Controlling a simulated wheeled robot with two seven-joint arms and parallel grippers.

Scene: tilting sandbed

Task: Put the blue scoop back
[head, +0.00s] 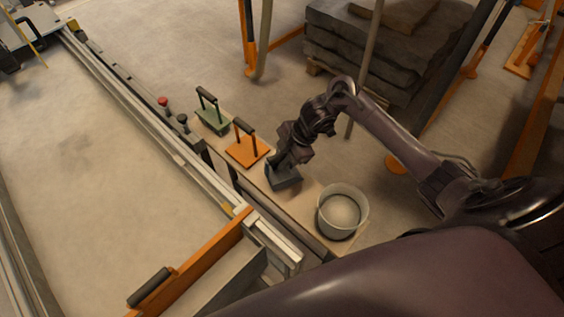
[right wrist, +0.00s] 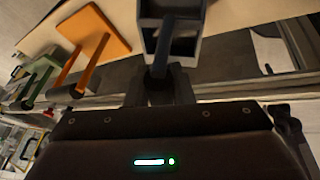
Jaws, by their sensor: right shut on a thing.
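The blue scoop (head: 284,178) is a dark blue-grey open box with an upright handle. It is at the narrow shelf (head: 312,196) beside the sandbed, between the orange tool and the bucket. My right gripper (head: 287,160) is above it and shut on its handle. In the right wrist view the scoop (right wrist: 190,44) is in front of the gripper (right wrist: 160,92), with the handle between the fingers. I cannot tell whether the scoop's base touches the shelf. My left gripper is not in view.
An orange tool (head: 247,153) and a green tool (head: 212,121), both with upright handles, stand farther along the shelf. A pale bucket (head: 341,211) of sand stands at its near end. The sandbed (head: 100,170) lies left, with an orange-edged board (head: 205,256) at its near corner.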

